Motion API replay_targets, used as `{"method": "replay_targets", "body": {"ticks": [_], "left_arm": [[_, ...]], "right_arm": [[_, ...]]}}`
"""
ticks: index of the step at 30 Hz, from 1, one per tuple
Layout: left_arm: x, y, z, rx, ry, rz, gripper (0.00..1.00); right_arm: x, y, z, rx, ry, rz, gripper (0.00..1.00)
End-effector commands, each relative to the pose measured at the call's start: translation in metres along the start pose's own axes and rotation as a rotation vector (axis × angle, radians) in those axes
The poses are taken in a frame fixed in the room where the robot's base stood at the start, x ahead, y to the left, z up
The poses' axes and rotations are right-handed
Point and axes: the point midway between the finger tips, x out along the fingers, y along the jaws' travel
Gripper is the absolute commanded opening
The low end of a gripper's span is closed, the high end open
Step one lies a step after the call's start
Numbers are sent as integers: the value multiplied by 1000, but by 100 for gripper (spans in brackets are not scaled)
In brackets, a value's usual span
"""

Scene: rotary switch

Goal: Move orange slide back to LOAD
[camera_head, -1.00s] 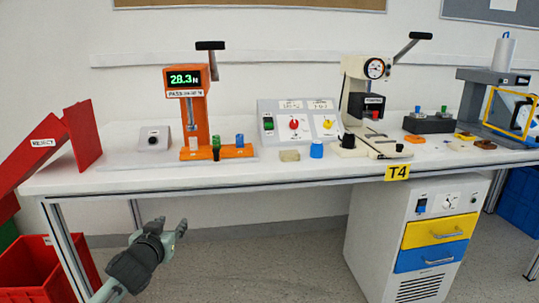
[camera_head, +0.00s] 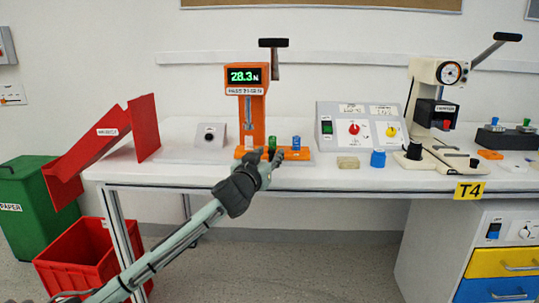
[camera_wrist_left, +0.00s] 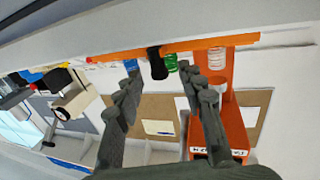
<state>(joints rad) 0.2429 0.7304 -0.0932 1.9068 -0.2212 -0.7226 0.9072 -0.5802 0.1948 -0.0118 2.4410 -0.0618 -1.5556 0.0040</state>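The orange slide (camera_head: 295,155) is the low orange bar at the foot of the orange tester (camera_head: 252,107), whose display reads 28.3 N. A green part (camera_head: 272,142) and a blue part (camera_head: 296,141) stand on it. My left gripper (camera_head: 271,160) is in front of the slide and hides part of it. In the left wrist view, which looks upside down, the gripper (camera_wrist_left: 158,88) is open, with a black knob (camera_wrist_left: 156,63) on the slide's near side between and beyond its fingertips. Contact is not clear. I cannot read a LOAD mark. My right gripper is not in view.
A grey button box (camera_head: 209,136) stands left of the tester. A control panel (camera_head: 362,122), a beige block (camera_head: 348,163) and a blue cap (camera_head: 378,158) are to the right. A cream press (camera_head: 425,85) stands further right. A red reject chute (camera_head: 145,128) is at the table's left end.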

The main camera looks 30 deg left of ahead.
Motion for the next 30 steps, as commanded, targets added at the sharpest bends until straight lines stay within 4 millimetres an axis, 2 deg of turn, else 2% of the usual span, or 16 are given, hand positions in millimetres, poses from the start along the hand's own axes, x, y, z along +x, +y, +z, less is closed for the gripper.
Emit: {"method": "replay_targets", "body": {"ticks": [9,18,19,30], "left_arm": [[4,0,0,0,0,0,39],[4,0,0,0,0,0,2],[4,0,0,0,0,0,0],[4,0,0,0,-1,0,0]], "right_arm": [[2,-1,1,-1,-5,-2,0],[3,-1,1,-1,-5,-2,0],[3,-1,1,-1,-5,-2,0],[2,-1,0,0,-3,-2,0]]}}
